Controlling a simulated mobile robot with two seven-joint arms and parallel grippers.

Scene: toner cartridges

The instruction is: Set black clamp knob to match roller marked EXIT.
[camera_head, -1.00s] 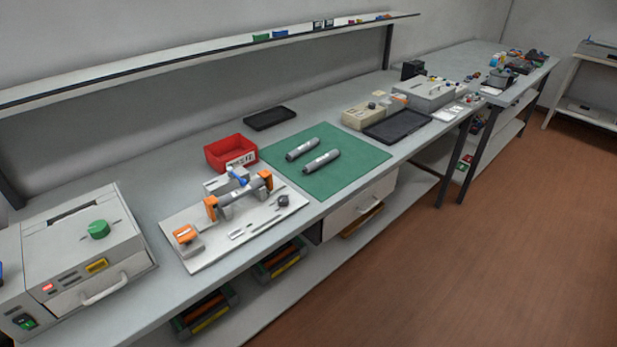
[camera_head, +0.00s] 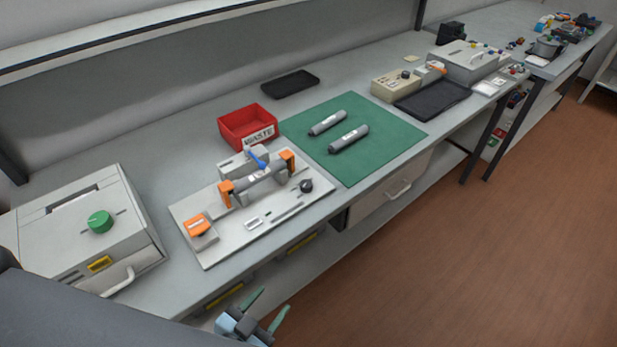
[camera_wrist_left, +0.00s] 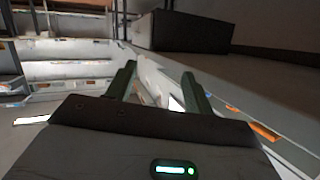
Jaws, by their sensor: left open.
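The black clamp knob (camera_head: 306,186) sits at the right end of a pale fixture plate (camera_head: 222,246) on the bench. A grey roller (camera_head: 262,176) lies between orange clamps on that plate, with a blue lever behind it. Two more grey rollers with white labels, a rear one (camera_head: 327,123) and a front one (camera_head: 349,139), lie on the green mat (camera_head: 354,178). The label text is too small to read. My left gripper (camera_head: 268,306) is open and empty, low in front of the bench edge; its fingers also show in the left wrist view (camera_wrist_left: 163,85). My right gripper is out of view.
A red WASTE bin (camera_head: 236,125) stands behind the fixture. A grey machine with a green knob (camera_head: 100,221) is at the left. A black tray (camera_head: 290,84) lies behind the mat. An overhead shelf (camera_head: 130,37) runs along the back.

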